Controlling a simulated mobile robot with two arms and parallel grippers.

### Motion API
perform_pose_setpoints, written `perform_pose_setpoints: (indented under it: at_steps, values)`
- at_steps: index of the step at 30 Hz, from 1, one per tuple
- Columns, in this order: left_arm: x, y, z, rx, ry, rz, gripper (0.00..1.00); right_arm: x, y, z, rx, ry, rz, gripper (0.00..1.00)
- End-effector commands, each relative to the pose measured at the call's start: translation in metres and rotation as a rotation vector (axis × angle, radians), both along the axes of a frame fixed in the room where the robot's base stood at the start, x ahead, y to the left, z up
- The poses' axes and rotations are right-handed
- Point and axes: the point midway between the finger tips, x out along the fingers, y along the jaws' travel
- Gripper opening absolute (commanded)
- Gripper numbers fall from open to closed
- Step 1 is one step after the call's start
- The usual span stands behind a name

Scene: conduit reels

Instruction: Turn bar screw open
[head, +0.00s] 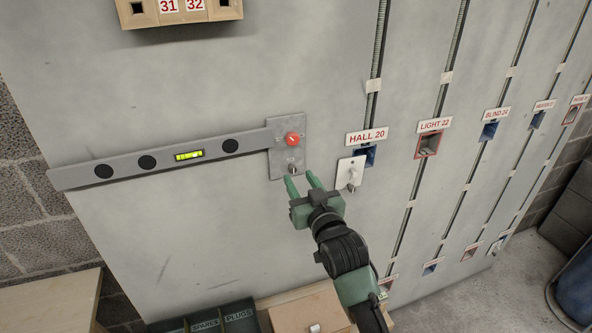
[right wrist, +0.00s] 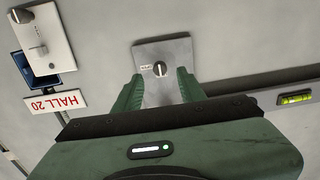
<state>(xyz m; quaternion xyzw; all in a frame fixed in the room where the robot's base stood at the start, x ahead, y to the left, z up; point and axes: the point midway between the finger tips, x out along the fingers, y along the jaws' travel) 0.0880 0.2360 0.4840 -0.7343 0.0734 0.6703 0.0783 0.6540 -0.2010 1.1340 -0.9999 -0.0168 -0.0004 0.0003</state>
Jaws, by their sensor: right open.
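The bar screw (head: 291,168) is a small grey knob low on a metal plate (head: 281,155) at the right end of the bar (head: 140,163). In the right wrist view the screw (right wrist: 160,69) shows a pale slot line, beside a small label too small to read surely. My right gripper (head: 301,179) is open and empty. Its two green fingers point at the plate, and in the right wrist view the screw lies between and just beyond the fingertips (right wrist: 159,82). I cannot tell whether they touch the plate. My left gripper is not in view.
A red knob (head: 292,138) sits above the screw on the plate. A white switch plate (head: 350,173) hangs loose by the HALL 20 sign (head: 367,137), close right of my gripper. Bins (head: 205,320) and a cardboard box (head: 308,309) stand below.

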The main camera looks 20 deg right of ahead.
Motion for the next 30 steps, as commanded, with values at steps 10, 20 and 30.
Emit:
perform_pose_setpoints:
  at_steps: [10, 20, 30]
  values:
    - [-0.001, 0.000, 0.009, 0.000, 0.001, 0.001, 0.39, 0.033, 0.001, 0.000, 0.000, 0.001, 0.000, 0.40]
    - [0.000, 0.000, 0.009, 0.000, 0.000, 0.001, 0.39, 0.033, 0.001, -0.001, 0.000, 0.001, 0.000, 0.13]
    - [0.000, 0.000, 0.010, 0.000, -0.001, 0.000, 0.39, 0.033, 0.001, -0.001, -0.014, 0.002, 0.000, 0.00]
